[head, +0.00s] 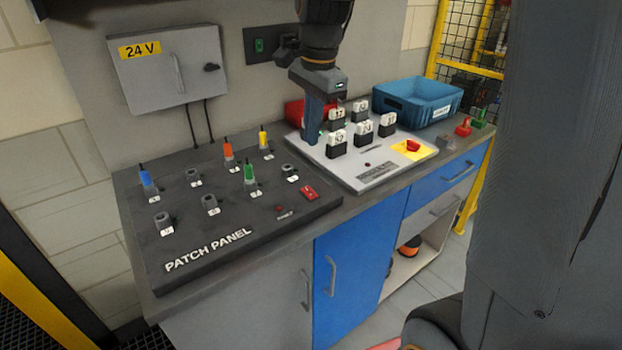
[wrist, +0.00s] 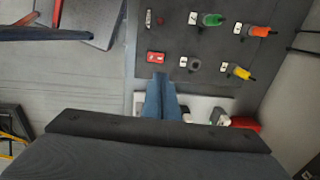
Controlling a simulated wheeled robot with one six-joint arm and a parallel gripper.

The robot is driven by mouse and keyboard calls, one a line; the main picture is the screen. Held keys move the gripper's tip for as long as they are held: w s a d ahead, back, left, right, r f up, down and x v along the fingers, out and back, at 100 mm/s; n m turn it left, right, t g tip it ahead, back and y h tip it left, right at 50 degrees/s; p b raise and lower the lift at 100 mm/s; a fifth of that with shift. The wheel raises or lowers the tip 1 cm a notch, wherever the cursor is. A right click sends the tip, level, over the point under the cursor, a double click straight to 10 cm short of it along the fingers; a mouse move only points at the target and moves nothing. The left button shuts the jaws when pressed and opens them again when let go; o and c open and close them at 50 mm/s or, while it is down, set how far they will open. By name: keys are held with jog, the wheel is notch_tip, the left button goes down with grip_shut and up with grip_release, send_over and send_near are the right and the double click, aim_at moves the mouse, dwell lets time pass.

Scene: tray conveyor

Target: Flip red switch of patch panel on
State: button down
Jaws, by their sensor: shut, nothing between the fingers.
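The patch panel (head: 230,222) is a dark slab on the left of the bench, lettered along its front edge. Its red switch (head: 309,192) is a small red block near the panel's right edge; which way it is set cannot be told. In the wrist view the red switch (wrist: 155,58) shows just beyond the fingertips. My gripper (head: 312,142) points down and is shut and empty. It is above the bench near the seam between the two panels, behind the switch in the head view. In the wrist view my gripper (wrist: 160,78) appears close to the switch, apart from it.
Blue (head: 146,180), orange (head: 228,152), green (head: 248,172) and yellow (head: 262,137) plugs stand up from the patch panel, with empty sockets between. A light grey panel (head: 370,178) with several black-and-white blocks lies right of it. A blue bin (head: 420,100) stands behind.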

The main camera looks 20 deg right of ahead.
aim_at(307, 189)
jog(key=f+p, duration=0.1)
jog(key=f, duration=0.3)
jog(key=w+f+p, duration=0.1)
jog(key=f, duration=0.4)
jog(key=f+p, duration=0.1)
jog(key=f, duration=0.4)
jog(key=shift+w+a+p, duration=0.2)
jog(key=shift+w+p, duration=0.1)
